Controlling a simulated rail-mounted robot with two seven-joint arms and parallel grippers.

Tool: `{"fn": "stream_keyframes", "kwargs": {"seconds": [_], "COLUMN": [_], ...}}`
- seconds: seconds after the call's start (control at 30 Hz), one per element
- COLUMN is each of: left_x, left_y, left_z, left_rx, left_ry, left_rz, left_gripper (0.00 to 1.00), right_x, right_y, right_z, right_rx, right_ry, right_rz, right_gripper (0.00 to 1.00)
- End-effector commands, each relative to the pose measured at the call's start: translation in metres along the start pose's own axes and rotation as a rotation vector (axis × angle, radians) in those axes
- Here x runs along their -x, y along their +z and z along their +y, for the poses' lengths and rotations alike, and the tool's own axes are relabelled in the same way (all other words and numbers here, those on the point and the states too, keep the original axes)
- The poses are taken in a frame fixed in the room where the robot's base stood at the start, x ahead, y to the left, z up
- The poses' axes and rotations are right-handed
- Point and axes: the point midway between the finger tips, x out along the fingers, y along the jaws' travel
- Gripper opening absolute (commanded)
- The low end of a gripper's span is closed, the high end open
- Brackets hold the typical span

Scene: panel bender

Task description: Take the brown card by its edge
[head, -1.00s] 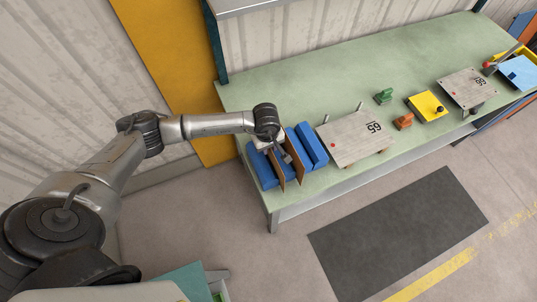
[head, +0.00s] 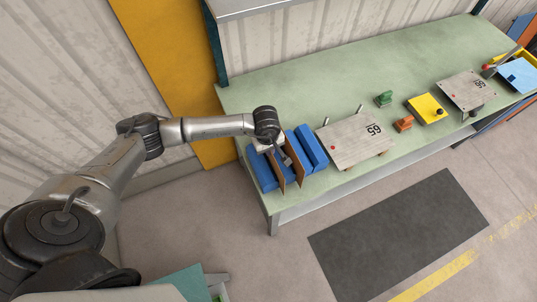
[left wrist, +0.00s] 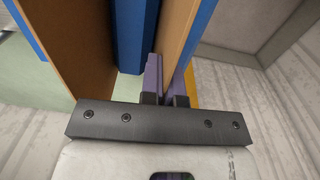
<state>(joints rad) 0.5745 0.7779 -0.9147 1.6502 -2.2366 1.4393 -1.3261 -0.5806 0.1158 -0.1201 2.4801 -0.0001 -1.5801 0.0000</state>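Two thin brown cards stand upright among blue blocks in a rack at the near left end of the green bench. One brown card (head: 296,163) stands by my left gripper (head: 278,148), which points down into the rack in the head view. In the left wrist view, the purple fingers of the left gripper (left wrist: 166,88) are close together, with the edge of this brown card (left wrist: 179,32) between them. They look shut on it, though the contact is partly hidden. The other brown card (left wrist: 62,42) stands apart at the left. My right gripper is not in view.
Blue blocks (head: 312,148) stand close on both sides of the cards. To the right are a grey plate marked 65 (head: 350,138), a green piece (head: 384,98), an orange piece (head: 404,123) and a yellow box (head: 422,110). The bench (head: 290,92) is clear behind them.

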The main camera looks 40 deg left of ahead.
Motion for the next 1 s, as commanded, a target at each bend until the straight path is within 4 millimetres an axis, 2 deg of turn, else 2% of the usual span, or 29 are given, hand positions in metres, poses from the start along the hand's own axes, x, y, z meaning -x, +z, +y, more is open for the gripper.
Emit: {"fn": "stream_keyframes", "kwargs": {"seconds": [1.0], "left_x": [0.059], "left_y": [-0.001], "left_z": [0.003], "left_rx": [0.0], "left_ry": [0.001], "left_rz": [0.001], "left_gripper": [0.0], "right_x": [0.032], "right_y": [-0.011], "right_z": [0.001], "right_rx": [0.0], "right_ry": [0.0], "right_rz": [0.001], "right_gripper": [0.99]}}
